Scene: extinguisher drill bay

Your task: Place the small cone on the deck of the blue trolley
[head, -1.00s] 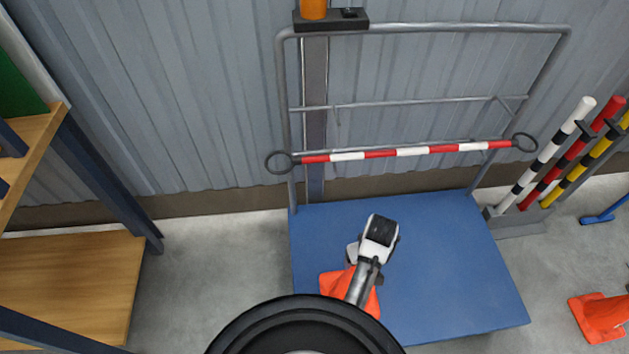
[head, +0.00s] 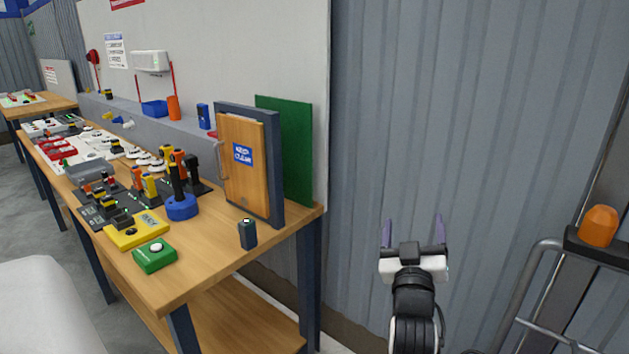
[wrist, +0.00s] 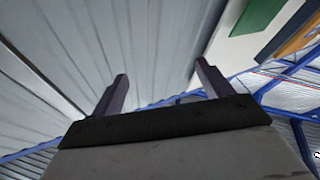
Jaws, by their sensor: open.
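My gripper (head: 413,225) is raised in front of the corrugated wall in the head view, its two fingers apart with nothing between them. The wrist view also shows the open, empty fingers (wrist: 161,72). Only part of the trolley's grey tube frame (head: 541,254) shows at the lower right of the head view. The blue deck and the small cone are out of view now.
A wooden workbench (head: 190,282) with control boxes and levers runs along the left. A wooden panel in a dark frame (head: 243,165) stands near its close end. An orange lamp (head: 600,225) sits at the right. The wall behind my gripper is bare.

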